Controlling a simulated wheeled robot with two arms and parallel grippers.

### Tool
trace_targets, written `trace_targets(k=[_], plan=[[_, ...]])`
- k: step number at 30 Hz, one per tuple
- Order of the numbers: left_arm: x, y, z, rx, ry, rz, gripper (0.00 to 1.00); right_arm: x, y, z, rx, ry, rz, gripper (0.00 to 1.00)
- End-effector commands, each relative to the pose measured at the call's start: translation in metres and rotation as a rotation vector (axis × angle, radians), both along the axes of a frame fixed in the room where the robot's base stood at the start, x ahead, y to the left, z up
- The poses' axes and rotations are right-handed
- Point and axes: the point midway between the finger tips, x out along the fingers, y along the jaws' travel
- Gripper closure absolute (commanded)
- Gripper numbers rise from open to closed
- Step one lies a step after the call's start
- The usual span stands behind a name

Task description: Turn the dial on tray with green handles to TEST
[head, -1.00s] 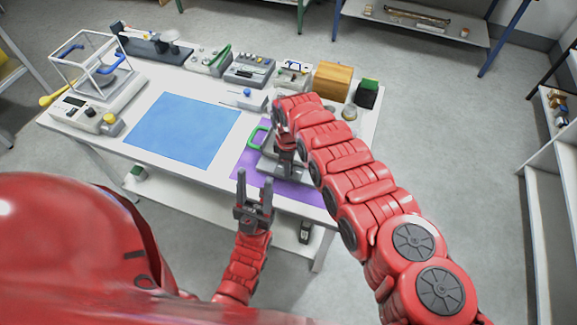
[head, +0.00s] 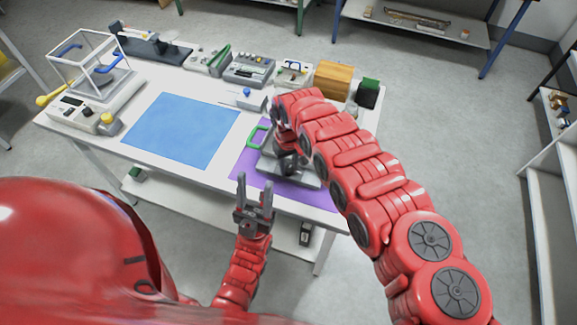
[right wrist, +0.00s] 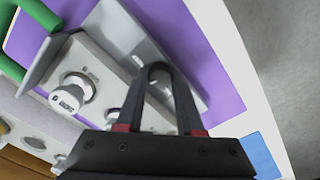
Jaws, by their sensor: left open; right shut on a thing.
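The tray with green handles is a grey unit (head: 308,180) on the purple mat, with one green handle (head: 257,137) visible on its left. In the right wrist view, its light grey panel (right wrist: 105,62) carries a pale round knob (right wrist: 75,90) with dark markings too small to read. My right gripper (right wrist: 158,72) is over this panel, its fingertips closed around a small part that they mostly hide. That part looks like a dial, and its setting cannot be read.
A purple mat (head: 242,175) lies under the tray, and a blue mat (head: 180,130) to its left is bare. A balance (head: 85,115) stands at the far left. Several instruments, a wooden box (head: 332,80) and a green-black block (head: 368,93) line the back edge.

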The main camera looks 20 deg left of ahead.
Motion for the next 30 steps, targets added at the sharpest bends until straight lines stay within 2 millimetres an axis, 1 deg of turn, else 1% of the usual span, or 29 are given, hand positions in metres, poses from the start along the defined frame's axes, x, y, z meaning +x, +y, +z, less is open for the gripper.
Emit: trace_targets(k=[11, 18, 24, 30], plan=[[0.0, 0.0, -0.014, 0.0, 0.0, 0.0, 0.5, 0.0, 0.0, -0.001, -0.002, -0.001, -0.354, 1.0], [0.0, 0.0, -0.027, 0.0, 0.0, 0.0, 0.5, 0.0, 0.0, -0.003, -0.001, -0.001, -0.573, 1.0], [0.0, 0.0, -0.038, 0.0, 0.0, 0.0, 0.5, 0.0, 0.0, -0.003, 0.001, -0.001, -0.719, 1.0], [0.0, 0.0, -0.046, 0.0, 0.0, 0.0, 0.5, 0.0, 0.001, -0.002, 0.001, -0.001, -0.82, 1.0]])
